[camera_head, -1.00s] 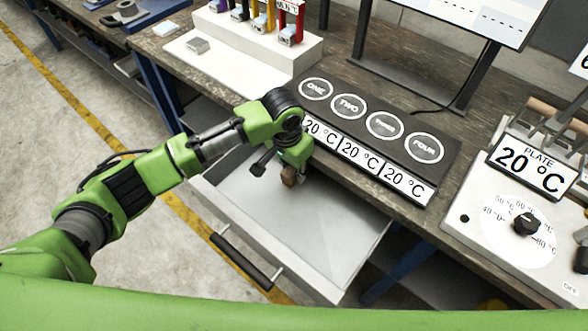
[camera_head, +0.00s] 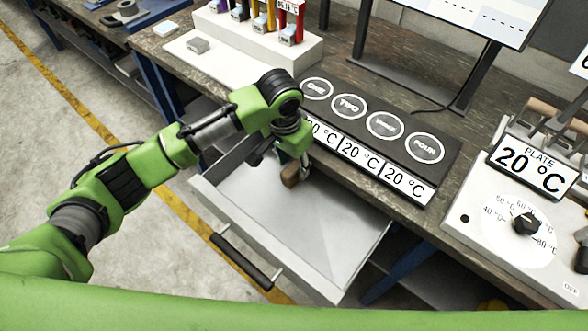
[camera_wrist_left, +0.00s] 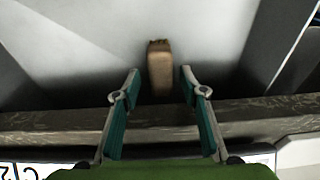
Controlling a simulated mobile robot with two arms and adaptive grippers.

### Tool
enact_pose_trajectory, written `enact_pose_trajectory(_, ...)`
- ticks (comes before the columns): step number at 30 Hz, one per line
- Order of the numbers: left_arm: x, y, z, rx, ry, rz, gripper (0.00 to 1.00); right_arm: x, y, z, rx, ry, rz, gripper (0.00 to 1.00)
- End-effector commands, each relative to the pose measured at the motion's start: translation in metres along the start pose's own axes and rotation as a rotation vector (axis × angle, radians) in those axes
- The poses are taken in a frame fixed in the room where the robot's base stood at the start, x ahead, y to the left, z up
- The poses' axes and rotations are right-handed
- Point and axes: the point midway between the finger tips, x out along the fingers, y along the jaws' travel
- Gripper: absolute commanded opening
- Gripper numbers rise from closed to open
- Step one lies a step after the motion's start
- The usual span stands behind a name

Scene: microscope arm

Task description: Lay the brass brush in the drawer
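The brush (camera_head: 290,175) shows as a small brown block in the back part of the open drawer (camera_head: 320,235), close to the bench edge. My left gripper (camera_head: 283,154) is just above it, its fingers spread. In the left wrist view the brush (camera_wrist_left: 159,70) lies between the lines of the two open fingers (camera_wrist_left: 160,76), with a gap on each side. It appears to rest on the pale drawer floor. My right gripper is not in view.
The bench top overhangs the back of the drawer, with a dark numbered plate (camera_head: 430,170) and temperature labels at its edge. A white rack (camera_head: 250,45) stands behind my left arm. The drawer's front and right floor is clear, behind its dark handle (camera_head: 241,262).

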Motion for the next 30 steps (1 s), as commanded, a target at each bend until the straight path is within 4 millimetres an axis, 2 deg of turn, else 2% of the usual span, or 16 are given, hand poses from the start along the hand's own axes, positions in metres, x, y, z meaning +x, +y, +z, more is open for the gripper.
enact_pose_trajectory(1, -0.013, 0.0, -0.001, 0.002, 0.005, -0.001, 0.39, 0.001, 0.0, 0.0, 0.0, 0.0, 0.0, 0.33)
enact_pose_trajectory(6, -0.047, -0.001, -0.001, 0.001, 0.004, -0.001, 0.39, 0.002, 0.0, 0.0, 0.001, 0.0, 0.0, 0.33)
enact_pose_trajectory(12, -0.072, 0.0, -0.001, 0.0, 0.002, 0.0, 0.39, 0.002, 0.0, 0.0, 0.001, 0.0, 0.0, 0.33)
enact_pose_trajectory(17, -0.077, 0.0, 0.0, 0.0, -0.001, -0.001, 0.39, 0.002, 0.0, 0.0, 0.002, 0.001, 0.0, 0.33)
enact_pose_trajectory(30, -0.077, 0.0, 0.0, 0.0, -0.001, 0.0, 0.39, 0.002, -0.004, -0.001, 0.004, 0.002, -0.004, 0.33)
